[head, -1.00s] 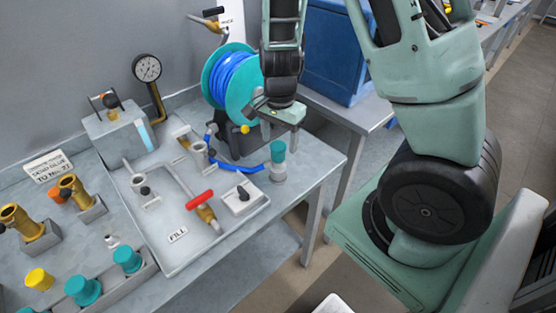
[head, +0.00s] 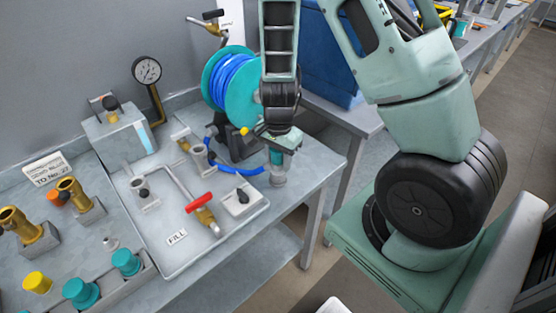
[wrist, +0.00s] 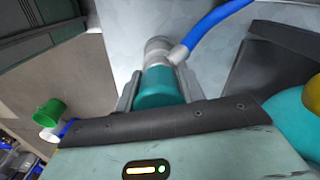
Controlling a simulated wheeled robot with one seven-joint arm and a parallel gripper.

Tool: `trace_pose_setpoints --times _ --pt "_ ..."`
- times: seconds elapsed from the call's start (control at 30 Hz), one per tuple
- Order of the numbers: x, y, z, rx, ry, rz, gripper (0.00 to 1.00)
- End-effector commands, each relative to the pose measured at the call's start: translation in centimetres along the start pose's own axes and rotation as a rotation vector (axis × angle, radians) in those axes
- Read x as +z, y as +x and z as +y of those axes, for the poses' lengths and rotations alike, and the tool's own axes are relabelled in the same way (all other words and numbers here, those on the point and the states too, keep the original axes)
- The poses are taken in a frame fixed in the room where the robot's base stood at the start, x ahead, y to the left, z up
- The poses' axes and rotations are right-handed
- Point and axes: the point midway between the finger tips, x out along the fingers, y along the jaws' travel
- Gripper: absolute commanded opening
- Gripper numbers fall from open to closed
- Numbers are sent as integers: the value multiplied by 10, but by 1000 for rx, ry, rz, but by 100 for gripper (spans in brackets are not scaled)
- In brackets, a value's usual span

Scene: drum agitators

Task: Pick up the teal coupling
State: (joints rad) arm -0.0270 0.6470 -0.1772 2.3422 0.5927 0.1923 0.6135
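The teal coupling (head: 277,158) stands upright on a grey fitting at the right end of the grey bench, where the blue hose ends. In the wrist view, the coupling (wrist: 158,88) lies between my two fingers, with its grey lower part and the hose joint beyond it. My gripper (head: 279,150) is lowered over the coupling and hides its top in the head view. One finger stands close along each side of it in the wrist view (wrist: 160,88). I cannot tell whether the fingers touch it.
A teal reel (head: 228,78) with blue hose stands just left of my gripper. A tray (head: 180,262) with a red-handled valve (head: 199,202) and a FILL label lies to the left. Other teal caps (head: 126,263) and a yellow cap (head: 37,283) stand at the front left.

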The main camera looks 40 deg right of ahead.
Motion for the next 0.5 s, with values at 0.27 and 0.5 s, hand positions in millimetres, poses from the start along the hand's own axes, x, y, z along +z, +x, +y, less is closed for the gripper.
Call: trace_pose_setpoints --times 0.27,0.5 --pt "0 0 0 -1 0 0 5" --pt "0 -21 -2 -5 -2 2 5"
